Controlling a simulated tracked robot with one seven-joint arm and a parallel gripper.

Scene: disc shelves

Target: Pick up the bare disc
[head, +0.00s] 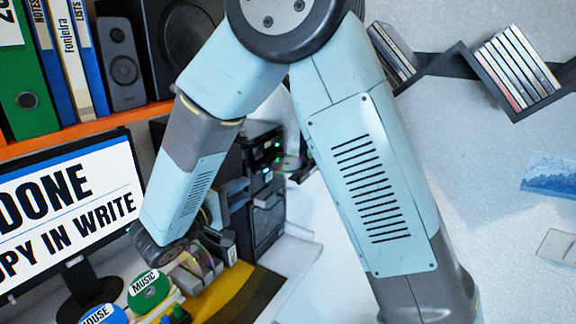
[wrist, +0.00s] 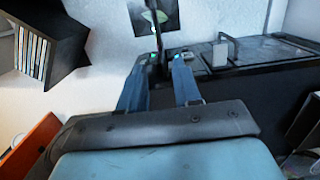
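A shiny, see-through disc (head: 289,163) shows in the head view at the right side of the black computer tower (head: 262,205), small and partly unclear. A second rainbow-tinted disc shape (head: 207,262) stands among cases on the desk, below my gripper. My gripper (head: 240,193) is in front of the tower, left of and below the first disc. In the wrist view my gripper (wrist: 160,78) has its two blue fingers apart, with a gap between them and nothing clearly held. A faint rainbow sheen shows at that view's lower right corner; I cannot tell which disc it is.
A monitor (head: 72,200) stands at the left, with green and blue labelled holders (head: 150,292) in front. An orange shelf (head: 90,125) holds binders and speakers above. A zigzag wall shelf (head: 465,65) carries disc cases at upper right.

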